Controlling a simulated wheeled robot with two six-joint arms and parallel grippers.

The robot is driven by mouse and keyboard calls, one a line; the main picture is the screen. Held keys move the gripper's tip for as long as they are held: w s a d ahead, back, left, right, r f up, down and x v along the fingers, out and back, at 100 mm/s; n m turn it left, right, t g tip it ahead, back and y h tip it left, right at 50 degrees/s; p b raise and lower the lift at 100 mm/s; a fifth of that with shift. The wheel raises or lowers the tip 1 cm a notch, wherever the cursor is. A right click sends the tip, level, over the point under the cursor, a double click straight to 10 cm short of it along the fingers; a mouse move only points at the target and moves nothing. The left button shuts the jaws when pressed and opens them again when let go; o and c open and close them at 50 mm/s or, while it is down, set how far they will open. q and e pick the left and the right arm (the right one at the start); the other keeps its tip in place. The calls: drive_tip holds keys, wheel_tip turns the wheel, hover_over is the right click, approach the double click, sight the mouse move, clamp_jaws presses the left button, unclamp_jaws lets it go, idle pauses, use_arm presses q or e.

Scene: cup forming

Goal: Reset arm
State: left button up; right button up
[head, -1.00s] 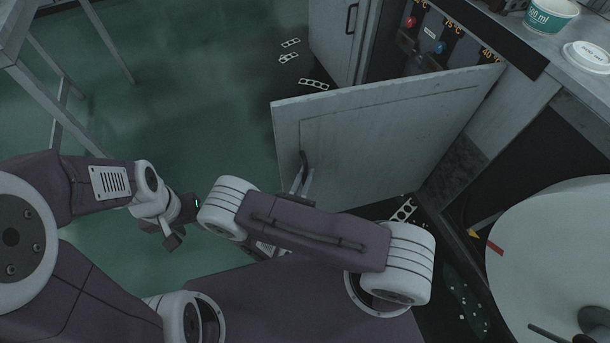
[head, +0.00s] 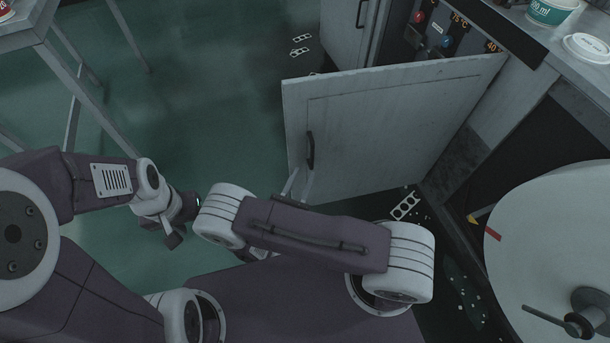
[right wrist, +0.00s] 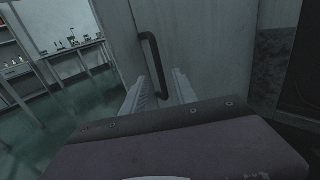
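My right gripper (head: 300,178) is just in front of the open cabinet door (head: 390,130), below its dark handle (head: 310,151). My left gripper (head: 176,232) hangs low at the left over the green floor. Its fingers are too small and dark to read.
A large pale round drum (head: 545,230) with a crank stands at the right. Tubs and a lid (head: 588,48) sit on the counter at top right. A metal table (head: 45,50) stands at the left. Flat perforated strips (head: 405,205) lie on the floor. Open floor (head: 210,110) lies left of the door.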

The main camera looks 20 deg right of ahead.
drive_tip(key=shift+s+a+f, duration=0.1)
drive_tip(key=shift+s+a, duration=0.1)
idle(0.4)
drive_tip(key=s+d+r+m+g, duration=0.4)
drive_tip(key=s+d+m+g, duration=0.8)
drive_tip(key=m+g, duration=0.5)
drive_tip(key=w+a+r+m+t+y, duration=0.25)
drive_tip(key=a+r+m+y, duration=0.2)
drive_tip(key=m+y, duration=0.6)
wheel_tip(320, 180, up, 21)
drive_tip(key=m+t+p, duration=0.1)
drive_tip(key=p, duration=2)
drive_tip(key=shift+a, duration=0.45)
